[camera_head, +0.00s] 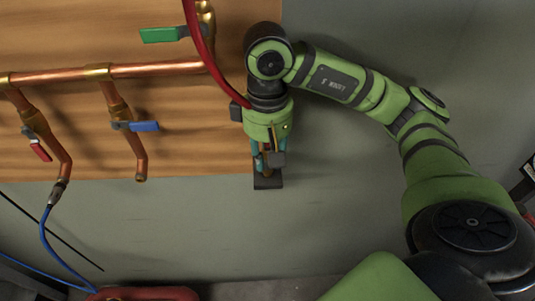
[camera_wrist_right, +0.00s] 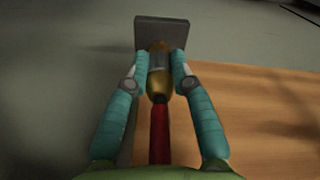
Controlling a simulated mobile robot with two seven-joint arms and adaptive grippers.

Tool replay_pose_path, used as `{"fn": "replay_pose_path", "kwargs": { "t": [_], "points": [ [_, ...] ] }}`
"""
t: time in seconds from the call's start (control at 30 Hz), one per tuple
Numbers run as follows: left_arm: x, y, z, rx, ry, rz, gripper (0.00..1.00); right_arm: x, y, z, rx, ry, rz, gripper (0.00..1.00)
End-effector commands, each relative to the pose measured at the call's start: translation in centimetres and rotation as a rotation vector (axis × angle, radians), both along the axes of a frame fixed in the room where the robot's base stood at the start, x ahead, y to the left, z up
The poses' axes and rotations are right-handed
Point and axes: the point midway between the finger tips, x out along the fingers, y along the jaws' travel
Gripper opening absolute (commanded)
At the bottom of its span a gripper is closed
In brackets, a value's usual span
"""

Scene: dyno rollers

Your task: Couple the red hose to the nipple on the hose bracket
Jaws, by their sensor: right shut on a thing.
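The red hose (camera_head: 204,50) comes down from the top of the head view and runs behind my right wrist. In the right wrist view the hose (camera_wrist_right: 159,135) ends in a brass coupling (camera_wrist_right: 158,82). My right gripper (camera_wrist_right: 160,60) is shut on this coupling, one teal finger on each side. In the head view the right gripper (camera_head: 267,162) points down at the dark hose bracket (camera_head: 267,183). The bracket plate (camera_wrist_right: 162,30) stands just beyond the fingertips. The nipple is hidden, so I cannot tell whether the coupling is on it. My left gripper is out of view.
Copper pipes (camera_head: 150,70) run along the wooden board (camera_head: 200,140), with a green valve handle (camera_head: 160,35), a blue handle (camera_head: 145,126) and a red handle (camera_head: 41,151). A blue hose (camera_head: 45,235) hangs at the left. The grey wall below the board is mostly clear.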

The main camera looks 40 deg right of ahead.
Motion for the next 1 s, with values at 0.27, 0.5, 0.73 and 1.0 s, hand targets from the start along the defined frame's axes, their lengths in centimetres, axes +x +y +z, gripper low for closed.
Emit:
{"fn": "replay_pose_path", "kwargs": {
  "t": [0.27,0.5,0.73,1.0],
  "points": [
    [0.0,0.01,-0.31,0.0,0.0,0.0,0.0,0.0,-0.01,-0.2,0.0,0.0,-0.001,0.0],
    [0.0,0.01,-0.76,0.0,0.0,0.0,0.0,0.0,-0.01,-0.58,0.0,0.0,-0.001,0.0],
    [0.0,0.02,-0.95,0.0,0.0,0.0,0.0,0.0,-0.01,-0.72,0.0,0.0,-0.001,0.44],
    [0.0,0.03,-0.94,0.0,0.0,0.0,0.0,0.0,-0.01,-0.71,0.0,0.0,-0.001,0.51]
  ]
}}
